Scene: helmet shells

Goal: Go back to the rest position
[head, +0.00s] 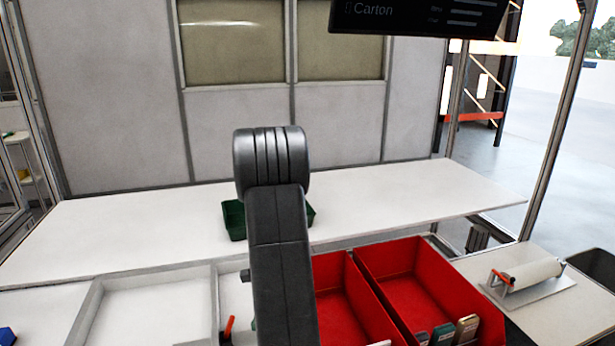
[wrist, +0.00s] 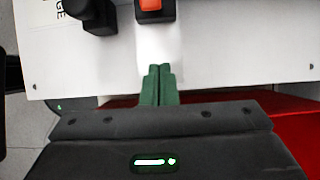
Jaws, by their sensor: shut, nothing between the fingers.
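My gripper (wrist: 158,72) shows in the wrist view with its two green fingers pressed together and nothing between them. The fingertips lie over or near a white surface (wrist: 230,50). In the head view my dark arm stands up in the middle of the picture, and the gripper itself cannot be made out there. No helmet shell is clearly visible.
A dark green tray (head: 235,222) sits on the long white table (head: 400,200), partly hidden behind my arm. Two red bins (head: 415,262) stand at the front right. A roll dispenser (head: 528,277) is farther right. Much of the table is clear.

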